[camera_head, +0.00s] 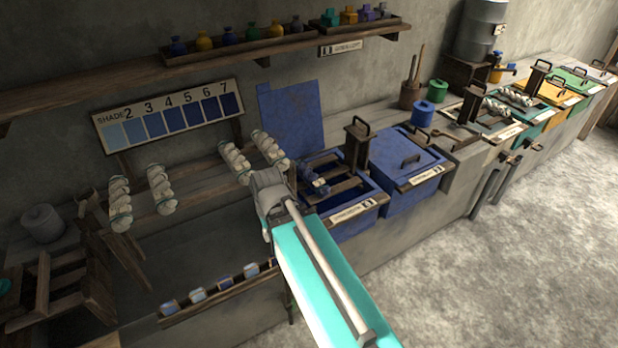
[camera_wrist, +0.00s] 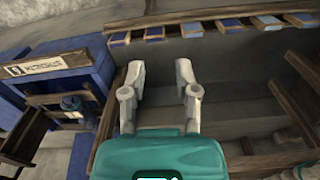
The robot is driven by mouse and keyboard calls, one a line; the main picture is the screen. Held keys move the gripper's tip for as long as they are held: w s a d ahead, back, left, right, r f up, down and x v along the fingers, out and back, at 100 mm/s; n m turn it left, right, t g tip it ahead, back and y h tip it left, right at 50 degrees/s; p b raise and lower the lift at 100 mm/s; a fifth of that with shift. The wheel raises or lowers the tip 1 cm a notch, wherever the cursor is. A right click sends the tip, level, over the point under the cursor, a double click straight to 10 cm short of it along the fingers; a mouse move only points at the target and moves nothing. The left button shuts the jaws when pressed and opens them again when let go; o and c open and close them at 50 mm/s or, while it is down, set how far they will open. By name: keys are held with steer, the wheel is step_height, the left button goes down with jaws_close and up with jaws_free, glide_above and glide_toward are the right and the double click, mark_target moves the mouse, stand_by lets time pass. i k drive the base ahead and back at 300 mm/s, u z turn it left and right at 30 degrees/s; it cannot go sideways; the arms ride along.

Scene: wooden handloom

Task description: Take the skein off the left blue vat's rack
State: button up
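The left blue vat (camera_head: 352,222) stands open, with a dark wooden rack (camera_head: 345,187) across its top. A small blue skein (camera_head: 318,184) lies on the rack, partly hidden by the bars. In the wrist view the vat (camera_wrist: 97,68) is at the left, and a dark blue bundle that looks like the skein (camera_wrist: 71,103) sits among the rack bars. My gripper (camera_head: 268,190) is to the left of the vat in the head view, apart from the skein. In the wrist view my gripper (camera_wrist: 160,75) has its fingers spread, with nothing between them.
A lidded blue vat (camera_head: 408,160) stands right of the open one. Pale skeins (camera_head: 160,188) hang on a rail at the left. A blue panel (camera_head: 291,118) leans on the wall. A ledge with several small swatches (camera_head: 224,284) runs below my gripper.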

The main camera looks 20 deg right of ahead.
mark_target(315, 184)
steer(key=u, duration=0.05)
steer(key=k, duration=0.9)
steer(key=z, duration=0.5)
steer(key=i, duration=1)
